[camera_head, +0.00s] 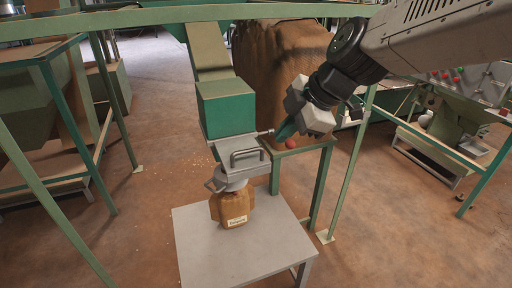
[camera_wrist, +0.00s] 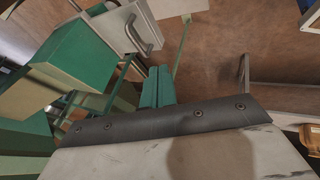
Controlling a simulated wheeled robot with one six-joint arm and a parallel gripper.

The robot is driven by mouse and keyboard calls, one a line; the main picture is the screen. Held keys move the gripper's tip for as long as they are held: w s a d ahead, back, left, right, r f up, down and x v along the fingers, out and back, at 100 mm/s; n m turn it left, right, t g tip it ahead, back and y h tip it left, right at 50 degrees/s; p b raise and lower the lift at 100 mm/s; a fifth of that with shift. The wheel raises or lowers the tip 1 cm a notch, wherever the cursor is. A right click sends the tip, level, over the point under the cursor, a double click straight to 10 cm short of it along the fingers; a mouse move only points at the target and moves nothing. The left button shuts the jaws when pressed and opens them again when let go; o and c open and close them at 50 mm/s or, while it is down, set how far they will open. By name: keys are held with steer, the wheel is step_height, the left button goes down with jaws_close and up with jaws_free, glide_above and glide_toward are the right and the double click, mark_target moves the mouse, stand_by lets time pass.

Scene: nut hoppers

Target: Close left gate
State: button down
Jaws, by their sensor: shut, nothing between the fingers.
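A green chute (camera_head: 226,108) comes down to a grey metal gate (camera_head: 236,158) with a bar handle (camera_head: 247,156) on its front. Below it a filled brown sack (camera_head: 233,206) stands upright at the spout, on a grey table (camera_head: 245,257). I cannot tell how far the gate is open. My gripper (camera_head: 285,131) is shut and empty, to the right of the gate and a little above the handle, apart from it. In the wrist view, my green fingers (camera_wrist: 158,72) are together, and the grey gate's handle (camera_wrist: 143,36) shows at the upper left.
A red ball (camera_head: 292,144) is just below my fingers, by a small green-legged stand (camera_head: 318,170). A large brown sack (camera_head: 275,60) stands behind. A green post (camera_head: 352,165) rises on the right. Small bits lie on the floor to the left.

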mark_target(254, 149)
steer(key=shift+w+a+f, duration=1)
steer(key=shift+w+f, duration=0.2)
steer(key=shift+f, duration=0.3)
steer(key=shift+w+a+f, duration=0.95)
steer(key=shift+w+f, duration=0.25)
steer(key=shift+f, duration=0.35)
steer(key=shift+w+a+f, duration=1)
steer(key=shift+w+f, duration=0.2)
steer(key=shift+f, duration=0.3)
steer(key=w+a, duration=0.1)
steer(key=w, duration=0.2)
steer(key=w+a, duration=0.1)
steer(key=w, duration=0.6)
steer(key=shift+a, duration=0.4)
steer(key=shift+w+a+r, duration=0.1)
steer(key=shift+w, duration=0.2)
